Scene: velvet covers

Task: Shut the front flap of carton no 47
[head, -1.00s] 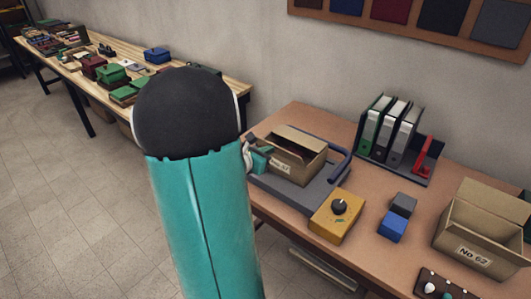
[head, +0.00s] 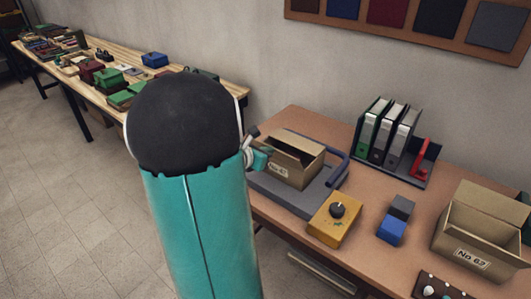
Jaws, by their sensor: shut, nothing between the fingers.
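A brown carton (head: 298,172) sits on a grey plate on the brown table, right of my arm. Its label is partly covered and its number cannot be read in full. Its top is partly open, with a dark inside showing and a flap along the far side. The state of its front flap is hard to make out.
The grey plate (head: 290,203) has a blue-grey handle (head: 338,168). A yellow box with a black knob (head: 334,220) stands in front. Blue and grey blocks (head: 392,230), upright binders (head: 388,132) and an open carton marked No 62 (head: 472,255) are to the right.

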